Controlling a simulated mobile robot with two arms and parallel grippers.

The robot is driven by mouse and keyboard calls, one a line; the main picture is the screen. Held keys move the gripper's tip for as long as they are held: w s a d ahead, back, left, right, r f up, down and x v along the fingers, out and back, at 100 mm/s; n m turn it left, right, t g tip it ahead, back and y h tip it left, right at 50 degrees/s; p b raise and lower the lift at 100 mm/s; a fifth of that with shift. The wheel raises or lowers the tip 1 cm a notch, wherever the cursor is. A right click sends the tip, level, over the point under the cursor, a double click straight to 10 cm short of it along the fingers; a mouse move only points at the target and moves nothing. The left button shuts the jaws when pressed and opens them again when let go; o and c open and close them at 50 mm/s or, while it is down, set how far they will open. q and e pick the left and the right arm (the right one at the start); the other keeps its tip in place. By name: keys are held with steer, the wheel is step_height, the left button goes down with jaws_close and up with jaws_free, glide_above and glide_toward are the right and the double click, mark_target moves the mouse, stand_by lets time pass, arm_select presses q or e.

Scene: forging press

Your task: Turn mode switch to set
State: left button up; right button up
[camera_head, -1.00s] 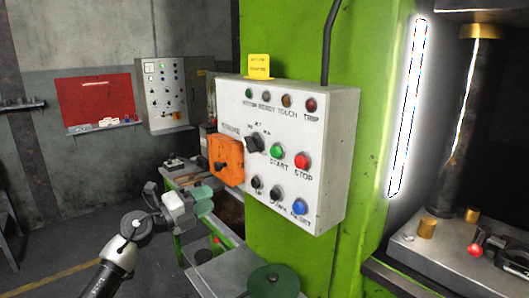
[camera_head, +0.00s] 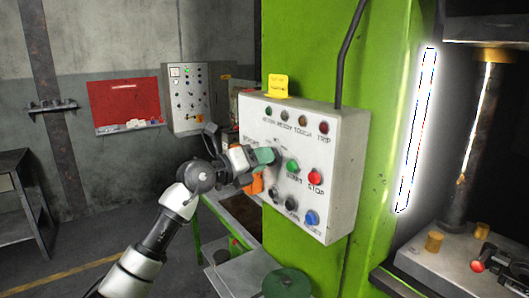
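The white control panel (camera_head: 345,160) is fixed to the green press column. Its mode switch, a dark knob (camera_head: 277,155) left of the green START button (camera_head: 292,166), is mostly hidden by my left gripper. My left gripper (camera_head: 265,156) has its green fingertips at the switch, from the left. I cannot tell whether the fingers touch or grip the knob, or which way the knob points. My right gripper is not in view.
The red STOP button (camera_head: 315,177) is right of START. Dark buttons and a blue button (camera_head: 311,217) lie below. A green round disc (camera_head: 286,284) sits on the bench below.

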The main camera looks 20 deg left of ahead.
arm_select(q)
steer(key=shift+w+d+f, duration=0.1)
steer(key=shift+w+d, duration=0.2)
steer(key=shift+w, duration=0.15)
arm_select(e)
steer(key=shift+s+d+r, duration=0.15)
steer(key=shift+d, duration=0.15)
arm_select(q)
steer(key=c, duration=0.5)
steer(key=shift+c, duration=0.2)
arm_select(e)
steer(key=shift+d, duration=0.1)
